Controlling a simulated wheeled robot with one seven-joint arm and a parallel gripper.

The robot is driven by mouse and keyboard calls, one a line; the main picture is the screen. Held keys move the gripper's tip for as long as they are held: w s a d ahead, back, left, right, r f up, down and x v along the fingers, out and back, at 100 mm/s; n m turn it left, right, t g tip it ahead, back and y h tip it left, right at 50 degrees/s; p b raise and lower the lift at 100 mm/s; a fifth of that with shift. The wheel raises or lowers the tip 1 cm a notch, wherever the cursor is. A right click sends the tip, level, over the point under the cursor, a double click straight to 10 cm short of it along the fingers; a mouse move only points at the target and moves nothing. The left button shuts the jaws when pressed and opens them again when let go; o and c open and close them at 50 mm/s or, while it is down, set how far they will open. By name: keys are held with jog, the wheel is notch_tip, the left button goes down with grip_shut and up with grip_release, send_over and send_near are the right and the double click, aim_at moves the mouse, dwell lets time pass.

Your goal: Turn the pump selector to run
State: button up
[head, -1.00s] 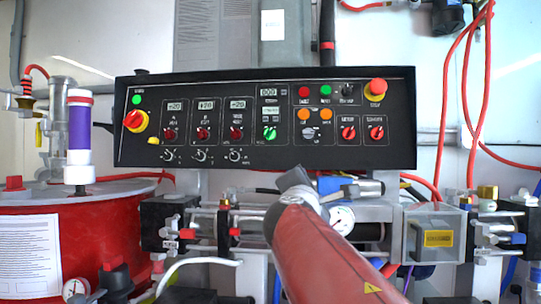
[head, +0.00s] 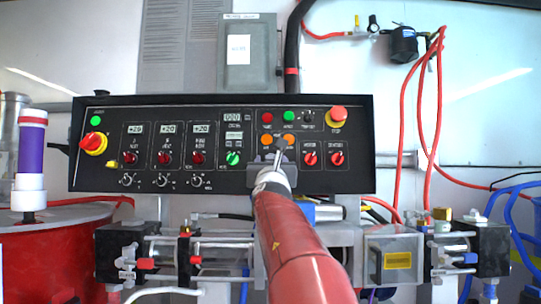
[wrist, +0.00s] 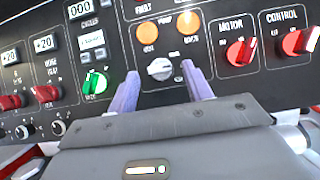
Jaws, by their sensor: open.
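The pump selector looks to be the pale grey rotary knob (wrist: 160,69) below two orange lamps on the black control panel (head: 210,115). My gripper (wrist: 161,80) is open in the wrist view. One purple-grey finger is at the knob's left and one at its right, with a gap on each side. I cannot tell how deep the fingertips reach, or whether they touch the panel. The knob's pointer direction is too blurred to read surely. In the head view my gripper (head: 278,158) is in front of the panel's lower middle and largely hides the knob.
Two orange lamps (wrist: 168,28) sit just above the knob. The green knob (wrist: 95,82) is to its left, and the red motor knob (wrist: 241,51) and control knob (wrist: 300,41) are to its right. A red-and-yellow stop button (head: 337,116) is at the panel's upper right. Pipes and valves run below.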

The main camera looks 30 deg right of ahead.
jog(key=shift+w+d+r, duration=0.15)
jog(key=shift+w+d, duration=0.1)
jog(key=shift+w, duration=0.1)
jog(key=shift+c, duration=0.4)
jog(key=c, duration=0.9)
jog(key=shift+r+m+p, duration=0.1)
jog(key=shift+m+p, duration=0.2)
jog(key=shift+a+m+g+h+p, duration=0.15)
jog(key=shift+m+g+h+p, duration=0.3)
jog(key=shift+m, duration=0.25)
jog(key=m+g+h+p, duration=0.1)
jog(key=m+h+p, duration=0.1)
jog(key=m, duration=0.1)
jog(key=shift+w+a+r+m+g, duration=0.1)
jog(key=shift+w+a+m+g, duration=0.05)
jog(key=shift+m+g, duration=0.2)
jog(key=m+g+h+p, duration=0.1)
jog(key=m+g, duration=0.1)
jog(key=m, duration=0.2)
jog(key=m+g+p, duration=0.2)
jog(key=m, duration=0.2)
jog(key=shift+w+a+g+h, duration=0.1)
jog(key=shift+w+g+h, duration=0.05)
jog(key=shift+g+h, duration=0.25)
